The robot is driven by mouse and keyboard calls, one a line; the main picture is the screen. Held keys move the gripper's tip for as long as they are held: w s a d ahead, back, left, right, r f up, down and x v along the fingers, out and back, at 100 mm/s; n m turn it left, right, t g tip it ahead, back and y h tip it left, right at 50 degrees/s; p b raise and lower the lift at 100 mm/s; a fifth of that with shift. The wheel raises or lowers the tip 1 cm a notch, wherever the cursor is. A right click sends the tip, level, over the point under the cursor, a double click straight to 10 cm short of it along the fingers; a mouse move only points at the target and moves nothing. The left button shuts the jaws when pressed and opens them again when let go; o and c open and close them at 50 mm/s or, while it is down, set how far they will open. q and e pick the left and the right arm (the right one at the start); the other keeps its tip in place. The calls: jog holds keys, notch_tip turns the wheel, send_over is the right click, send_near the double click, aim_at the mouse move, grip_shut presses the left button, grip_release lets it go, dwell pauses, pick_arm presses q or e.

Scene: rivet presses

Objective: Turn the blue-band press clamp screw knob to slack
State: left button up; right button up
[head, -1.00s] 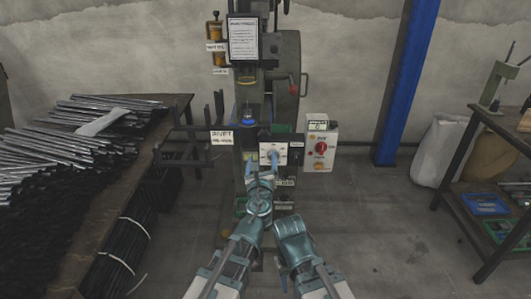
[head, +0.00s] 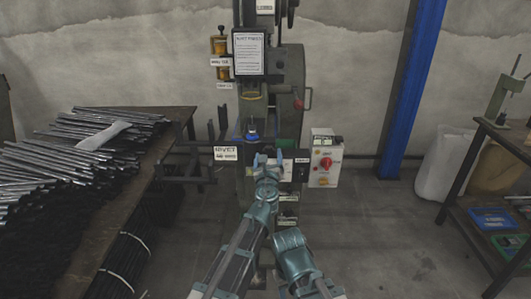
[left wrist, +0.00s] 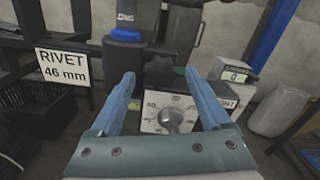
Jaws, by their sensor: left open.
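The press (head: 284,85) stands straight ahead, with a blue band (head: 253,138) around its lower tool; the band also shows in the left wrist view (left wrist: 126,35). In that view a white dial plate with numbers (left wrist: 152,124) carries a round grey knob (left wrist: 173,119). A dark knob-like part (left wrist: 160,72) sits above the plate; I cannot tell which one is the clamp screw knob. My left gripper (head: 268,158) is open and empty in front of the press; its fingers (left wrist: 160,76) frame the plate from either side.
A control box with a red knob (head: 325,163) stands right of the press. A sign reading RIVET 46 mm (left wrist: 63,66) is at its left. A table with metal rods (head: 95,145) is at left, a shelf table (head: 505,145) at right.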

pick_arm(q)
jog(key=shift+w, duration=0.95)
grip_shut()
